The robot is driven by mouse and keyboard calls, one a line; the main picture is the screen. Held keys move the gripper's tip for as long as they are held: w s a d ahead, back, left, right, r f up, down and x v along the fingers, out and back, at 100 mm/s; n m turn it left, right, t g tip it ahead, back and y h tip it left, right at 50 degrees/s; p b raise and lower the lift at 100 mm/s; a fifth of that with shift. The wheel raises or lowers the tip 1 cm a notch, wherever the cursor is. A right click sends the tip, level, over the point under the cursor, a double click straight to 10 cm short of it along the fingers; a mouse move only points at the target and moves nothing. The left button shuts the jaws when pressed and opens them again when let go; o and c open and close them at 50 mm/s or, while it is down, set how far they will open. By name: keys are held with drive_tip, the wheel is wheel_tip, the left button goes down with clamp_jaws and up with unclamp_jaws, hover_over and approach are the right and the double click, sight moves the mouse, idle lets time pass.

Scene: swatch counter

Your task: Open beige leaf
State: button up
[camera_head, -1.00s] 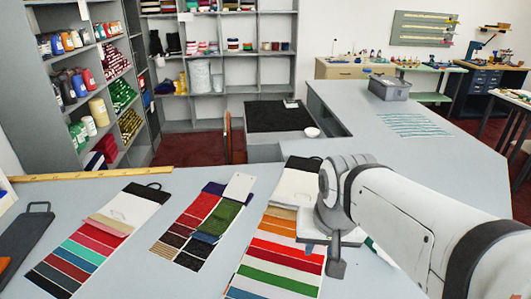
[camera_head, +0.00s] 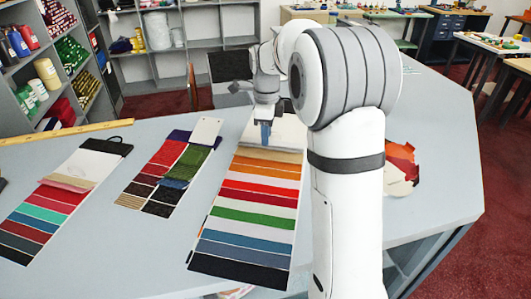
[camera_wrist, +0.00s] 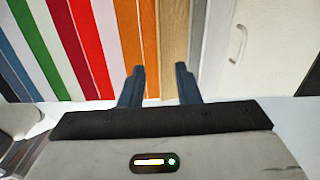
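The long swatch card on the right (camera_head: 253,214) lies on the counter with a row of coloured leaves. Its beige leaf (camera_head: 285,157) is at the far end of the stripes, beside a white cover; it shows in the wrist view as a tan strip (camera_wrist: 173,30) between orange and a grey-white strip. My gripper (camera_head: 266,133) points down at the far end of this card. In the wrist view my gripper (camera_wrist: 160,67) is open, its two dark blue fingers apart near the orange and beige strips, with nothing seen between them. I cannot tell whether the fingertips touch the card.
A white cover with a handle (camera_wrist: 237,45) adjoins the strips. Two more swatch cards lie to the left, a middle one (camera_head: 150,182) and a left one (camera_head: 45,212). A wooden ruler (camera_head: 65,133) lies behind them. A red and brown piece (camera_head: 400,165) lies right of my arm.

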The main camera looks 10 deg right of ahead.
sight(266, 158)
wheel_tip(266, 158, down, 7)
drive_tip(key=shift+f, duration=0.1)
drive_tip(key=shift+s, duration=0.1)
idle(0.3)
clamp_jaws()
idle(0.4)
